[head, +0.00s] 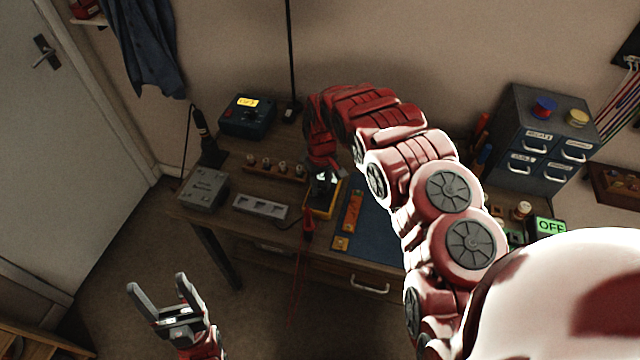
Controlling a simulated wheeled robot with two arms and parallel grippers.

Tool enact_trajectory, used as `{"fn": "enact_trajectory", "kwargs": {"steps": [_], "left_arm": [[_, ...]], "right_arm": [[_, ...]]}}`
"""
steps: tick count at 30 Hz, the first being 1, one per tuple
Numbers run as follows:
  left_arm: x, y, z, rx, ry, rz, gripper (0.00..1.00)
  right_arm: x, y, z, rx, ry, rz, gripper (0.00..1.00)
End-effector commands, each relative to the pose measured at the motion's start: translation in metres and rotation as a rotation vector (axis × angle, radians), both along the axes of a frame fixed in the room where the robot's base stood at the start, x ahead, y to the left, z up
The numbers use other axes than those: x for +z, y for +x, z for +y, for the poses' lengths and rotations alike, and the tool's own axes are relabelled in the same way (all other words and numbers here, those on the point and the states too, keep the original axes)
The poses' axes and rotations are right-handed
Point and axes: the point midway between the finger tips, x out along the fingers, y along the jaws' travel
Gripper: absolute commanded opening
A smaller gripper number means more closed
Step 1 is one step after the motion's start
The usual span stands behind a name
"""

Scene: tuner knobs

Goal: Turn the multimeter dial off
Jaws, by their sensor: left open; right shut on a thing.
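The yellow-edged multimeter (319,212) lies on the workbench, left of the blue mat. My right arm arches over the bench from the right, and its gripper (323,181) points down onto the multimeter's face. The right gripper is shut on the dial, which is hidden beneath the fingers. Most of the multimeter's face is also covered, so the dial's setting cannot be read. My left gripper (166,299) is open and empty, low in front of the bench and apart from everything on it.
An orange level-like tool (352,212) lies on the blue mat (374,230) close right of the multimeter. A grey slotted block (260,207) and a grey box (203,190) stand to the left.

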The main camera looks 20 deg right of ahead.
Motion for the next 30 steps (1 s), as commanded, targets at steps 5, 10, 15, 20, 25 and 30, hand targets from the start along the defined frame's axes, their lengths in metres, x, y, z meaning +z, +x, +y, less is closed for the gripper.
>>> {"fn": "enact_trajectory", "kwargs": {"steps": [5, 10, 15, 20, 25, 30], "left_arm": [[0.0, 0.0, 0.0, 0.0, 0.0, 0.0, 0.73], [0.0, 0.0, 0.0, 0.0, 0.0, 0.0, 0.73], [0.0, 0.0, 0.0, 0.0, 0.0, 0.0, 0.73], [-0.004, 0.0, 0.0, 0.0, 0.0, 0.0, 0.73], [-0.01, 0.0, 0.0, 0.0, 0.0, 0.0, 0.73], [0.023, 0.0, 0.0, 0.0, 0.0, 0.0, 0.73]], "right_arm": [[-0.001, -0.002, -0.002, -0.001, -0.002, 0.007, 0.6], [-0.001, -0.001, -0.001, -0.001, -0.002, 0.004, 0.68], [0.0, -0.001, -0.001, -0.001, -0.001, 0.002, 0.68], [0.008, 0.0, -0.001, -0.001, -0.001, 0.002, 0.68], [0.036, 0.0, -0.002, -0.002, -0.003, -0.001, 0.68], [0.091, 0.0, -0.003, -0.003, -0.001, 0.001, 0.68]]}}
